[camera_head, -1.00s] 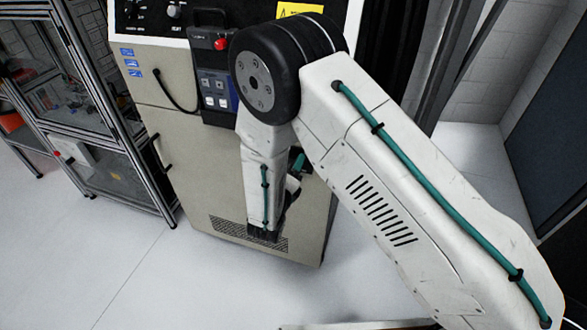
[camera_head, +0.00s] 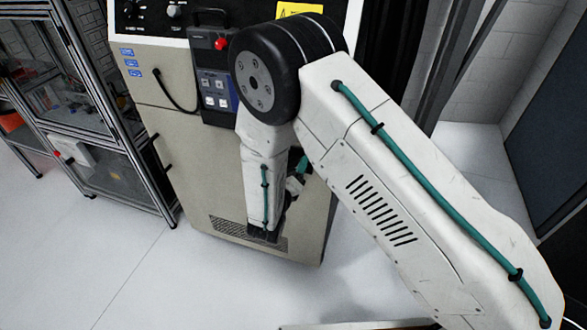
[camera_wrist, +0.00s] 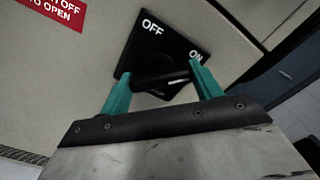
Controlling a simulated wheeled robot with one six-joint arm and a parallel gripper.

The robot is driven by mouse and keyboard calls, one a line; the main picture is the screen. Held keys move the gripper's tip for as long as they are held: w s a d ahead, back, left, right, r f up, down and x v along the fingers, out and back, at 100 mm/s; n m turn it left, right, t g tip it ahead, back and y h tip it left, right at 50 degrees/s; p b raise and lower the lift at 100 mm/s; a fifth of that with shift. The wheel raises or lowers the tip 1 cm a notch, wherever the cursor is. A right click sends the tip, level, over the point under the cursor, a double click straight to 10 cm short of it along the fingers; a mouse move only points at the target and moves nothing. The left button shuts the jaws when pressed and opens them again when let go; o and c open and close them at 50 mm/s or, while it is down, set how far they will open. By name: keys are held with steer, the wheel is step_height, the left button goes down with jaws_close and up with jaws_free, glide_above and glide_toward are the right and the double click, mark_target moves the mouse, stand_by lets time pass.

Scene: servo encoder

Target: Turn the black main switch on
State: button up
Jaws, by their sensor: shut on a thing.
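The black main switch (camera_wrist: 150,43) is a dark plate with white OFF and ON labels, on the cabinet's beige face in the wrist view. OFF is at its upper left and ON at its right. Its black handle (camera_wrist: 160,78) is a short bar in front of the plate. My gripper (camera_wrist: 162,82) has teal fingers at both ends of the handle and is shut on it. I cannot tell which label the handle points to. In the head view my arm hides the switch and most of the gripper.
The beige cabinet (camera_head: 190,165) carries a control pendant with a red button (camera_head: 220,43). A red warning label (camera_wrist: 58,8) is up and left of the switch. A glass-sided frame cabinet (camera_head: 110,165) stands at the left. The floor (camera_head: 130,260) in front is clear.

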steer(key=o, duration=1)
steer(key=v, duration=0.7)
steer(key=shift+s+a, duration=0.1)
steer(key=shift+s, duration=0.3)
